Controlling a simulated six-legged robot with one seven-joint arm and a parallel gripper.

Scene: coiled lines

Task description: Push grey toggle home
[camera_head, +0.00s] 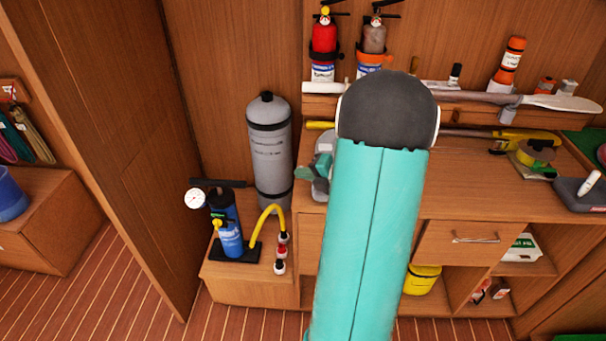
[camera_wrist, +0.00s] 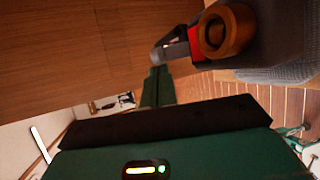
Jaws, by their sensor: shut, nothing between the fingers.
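A grey lever-like piece, which looks like the grey toggle (camera_wrist: 176,50), shows in the wrist view at the upper middle. It sticks out to the left from a red part (camera_wrist: 196,42) beside a copper-coloured ring (camera_wrist: 226,31) on a dark body. My gripper (camera_wrist: 158,72) is shut and empty, its dark green fingers pointing up the picture. The fingertips are just below the toggle's left end; I cannot tell whether they touch it. In the head view my teal arm covers the middle, and I cannot make out the toggle or the gripper there.
A grey cylinder (camera_head: 269,150) and a blue pump (camera_head: 228,222) with a gauge and yellow hose stand on a low wooden box left of my arm. Two extinguishers (camera_head: 324,48) hang on the back wall. A wooden bench (camera_head: 470,195) with tools is at right. Striped floor is open at lower left.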

